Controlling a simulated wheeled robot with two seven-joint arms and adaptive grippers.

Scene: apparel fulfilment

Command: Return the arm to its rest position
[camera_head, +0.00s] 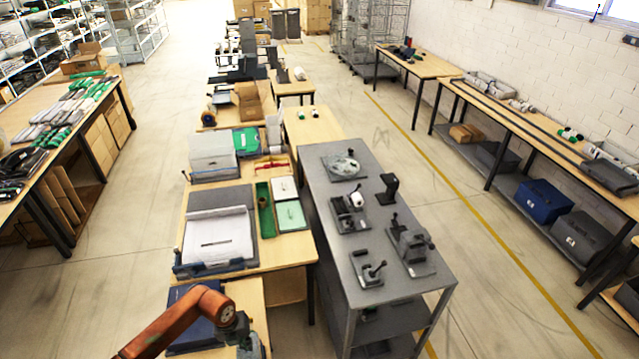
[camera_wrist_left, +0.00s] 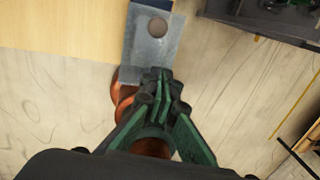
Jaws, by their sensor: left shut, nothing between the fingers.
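My left arm, orange with dark joints, comes in at the bottom left of the head view, with the left gripper (camera_head: 250,347) at the lower edge, over the near end of the wooden table. In the left wrist view the green fingers of the left gripper (camera_wrist_left: 160,80) are closed together with nothing between them. Part of an orange arm link shows behind the fingers. My right gripper is in neither view.
A dark blue flat item (camera_head: 193,318) lies by my left arm on the near wooden table (camera_head: 252,297). A grey metal bench (camera_head: 335,218) with several fixtures stands to the right. In the wrist view a grey plate (camera_wrist_left: 138,68) sits beyond the fingers.

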